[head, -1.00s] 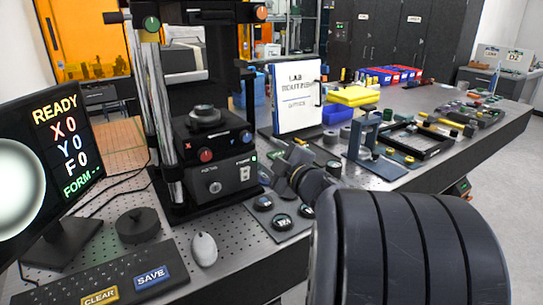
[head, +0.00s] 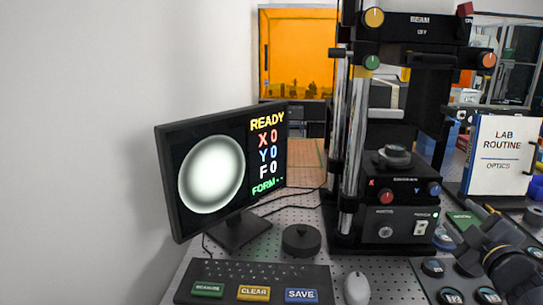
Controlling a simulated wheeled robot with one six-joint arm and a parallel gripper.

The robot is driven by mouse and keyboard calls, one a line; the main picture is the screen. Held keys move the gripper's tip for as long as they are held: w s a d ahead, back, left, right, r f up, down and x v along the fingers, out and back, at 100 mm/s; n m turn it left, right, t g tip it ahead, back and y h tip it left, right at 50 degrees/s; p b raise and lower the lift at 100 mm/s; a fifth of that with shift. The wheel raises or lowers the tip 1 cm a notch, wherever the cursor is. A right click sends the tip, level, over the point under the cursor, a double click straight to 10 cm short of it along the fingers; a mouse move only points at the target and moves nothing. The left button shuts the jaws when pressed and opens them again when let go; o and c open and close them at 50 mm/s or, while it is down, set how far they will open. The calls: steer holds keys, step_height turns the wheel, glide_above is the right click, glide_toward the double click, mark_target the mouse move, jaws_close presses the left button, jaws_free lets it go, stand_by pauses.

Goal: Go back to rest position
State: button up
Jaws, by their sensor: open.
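My gripper (head: 478,212) is at the lower right of the head view, over the bench just right of the interferometer's base. Its jaws look small and dark, and they are open with nothing seen between them. My wrist runs off the right edge of the picture. The interferometer (head: 385,232) stands upright on the perforated bench, with a round dark part (head: 394,155) on its stage. The monitor (head: 222,165) at the left shows a bright round spot, READY, X 0, Y 0, F 0 and FORM with dashes.
A keyboard (head: 228,273) with green, yellow and blue keys lies in front of the monitor. A white mouse (head: 357,288) and a round black puck (head: 301,240) are close by. Several round labelled pieces (head: 433,268) lie near my gripper. A LAB ROUTINE sign (head: 505,155) stands behind it.

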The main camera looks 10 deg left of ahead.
mark_target(436, 192)
steer(key=shift+w, duration=0.1)
stand_by(0.4)
steer(key=w, duration=1)
steer(key=shift+w+a, duration=0.2)
steer(key=shift+w, duration=0.15)
steer(key=shift+p, duration=0.3)
steer(key=shift+s, duration=0.1)
